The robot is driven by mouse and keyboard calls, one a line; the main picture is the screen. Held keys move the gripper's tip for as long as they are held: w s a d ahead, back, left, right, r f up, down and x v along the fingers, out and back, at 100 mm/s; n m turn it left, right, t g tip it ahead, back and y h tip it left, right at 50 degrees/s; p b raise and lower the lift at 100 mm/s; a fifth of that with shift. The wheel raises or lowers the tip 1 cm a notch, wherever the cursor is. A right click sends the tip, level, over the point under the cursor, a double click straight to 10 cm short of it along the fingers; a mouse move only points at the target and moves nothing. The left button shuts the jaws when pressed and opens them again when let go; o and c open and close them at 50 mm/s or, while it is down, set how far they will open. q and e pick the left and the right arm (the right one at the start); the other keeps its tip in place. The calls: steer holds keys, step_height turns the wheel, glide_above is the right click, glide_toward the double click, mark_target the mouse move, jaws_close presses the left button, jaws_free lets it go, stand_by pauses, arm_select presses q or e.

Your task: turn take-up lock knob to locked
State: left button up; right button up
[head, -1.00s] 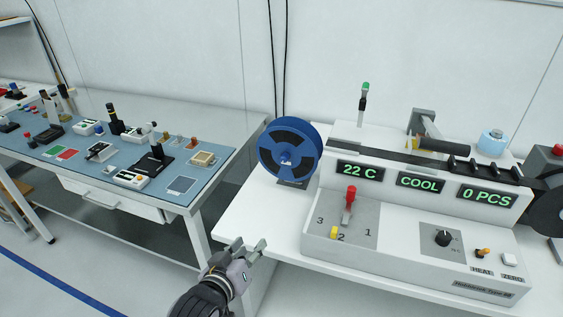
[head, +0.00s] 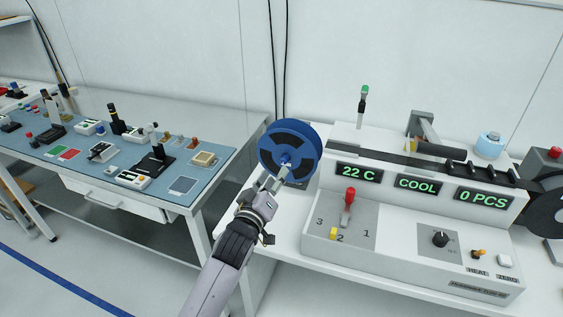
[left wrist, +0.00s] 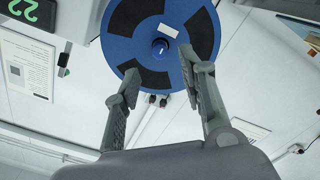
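The take-up lock knob (left wrist: 160,46) is a small blue knob with a white mark at the centre of the blue take-up reel (left wrist: 207,33). In the head view the reel (head: 303,143) stands at the machine's left end, and the knob (head: 286,160) shows at its hub. My left gripper (head: 274,174) reaches up to the reel's front. In the left wrist view my left gripper (left wrist: 158,70) is open, with its fingers apart and the knob beyond and between the tips. Nothing is between the fingers. My right gripper is not in view.
The white machine (head: 400,245) with displays, a red lever (head: 348,208) and a black dial (head: 440,239) is right of my left arm. A blue-topped bench (head: 100,180) with small devices stands at the left. A gap separates the two tables.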

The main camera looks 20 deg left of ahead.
mark_target(283, 162)
arm_select(q)
steer(key=w, duration=0.6)
steer(key=shift+d+p, duration=0.1)
steer(key=shift+p, duration=0.2)
steer(key=shift+c, duration=0.4)
jaws_close()
